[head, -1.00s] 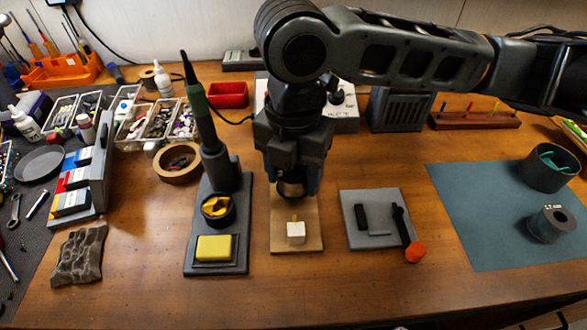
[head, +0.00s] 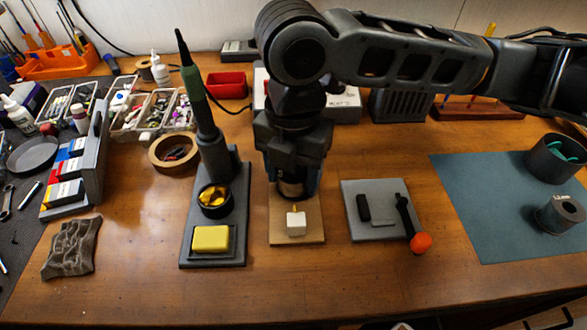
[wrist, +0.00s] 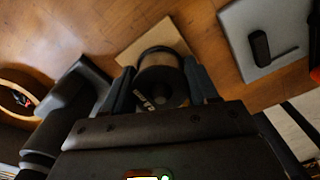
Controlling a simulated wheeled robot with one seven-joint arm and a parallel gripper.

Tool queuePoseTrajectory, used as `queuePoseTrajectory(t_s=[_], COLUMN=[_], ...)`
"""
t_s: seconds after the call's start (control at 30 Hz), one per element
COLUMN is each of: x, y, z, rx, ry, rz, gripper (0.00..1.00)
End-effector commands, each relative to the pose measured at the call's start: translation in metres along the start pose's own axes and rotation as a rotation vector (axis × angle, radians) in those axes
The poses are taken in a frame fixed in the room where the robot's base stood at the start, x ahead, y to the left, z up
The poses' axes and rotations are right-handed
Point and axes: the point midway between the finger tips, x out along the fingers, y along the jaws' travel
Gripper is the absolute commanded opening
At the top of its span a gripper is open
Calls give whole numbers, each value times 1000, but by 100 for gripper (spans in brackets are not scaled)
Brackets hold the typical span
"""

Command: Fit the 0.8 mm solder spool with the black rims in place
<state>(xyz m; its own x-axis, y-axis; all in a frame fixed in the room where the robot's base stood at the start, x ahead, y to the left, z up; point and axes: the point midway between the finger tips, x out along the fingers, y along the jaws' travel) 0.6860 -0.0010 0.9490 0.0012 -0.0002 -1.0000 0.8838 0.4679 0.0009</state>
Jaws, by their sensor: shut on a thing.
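My gripper (head: 292,190) is shut on a spool (wrist: 160,82) with a dark rim and small pale lettering that I cannot read. In the head view the spool's lower part shows between the fingers. It is over the far part of a small wooden plate (head: 310,236); I cannot tell if it touches the plate. A white block (head: 296,223) with a short brass-coloured pin sits on the plate's near half. A second spool (head: 560,214), with a label that appears to read 1.2, stands on the blue mat at right. The far end of the wooden plate is hidden.
A soldering iron stands in its holder (head: 216,170) close left, with a yellow sponge (head: 211,239). A grey plate (head: 382,237) with black parts and an orange-tipped tool (head: 420,242) lies right. A dark cup (head: 557,158) stands on the mat (head: 480,230). The front bench is clear.

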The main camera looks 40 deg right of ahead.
Motion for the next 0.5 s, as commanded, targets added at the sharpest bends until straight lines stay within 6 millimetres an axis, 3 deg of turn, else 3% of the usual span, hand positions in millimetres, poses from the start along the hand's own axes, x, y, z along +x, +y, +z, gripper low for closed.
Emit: queuePoseTrajectory(t_s=[0.4,0.43,0.5], x=[4,4,4], y=[0,0,0], z=[0,0,0], rx=[0,0,0], ry=[0,0,0], rz=[0,0,0], gripper=[18,61,68])
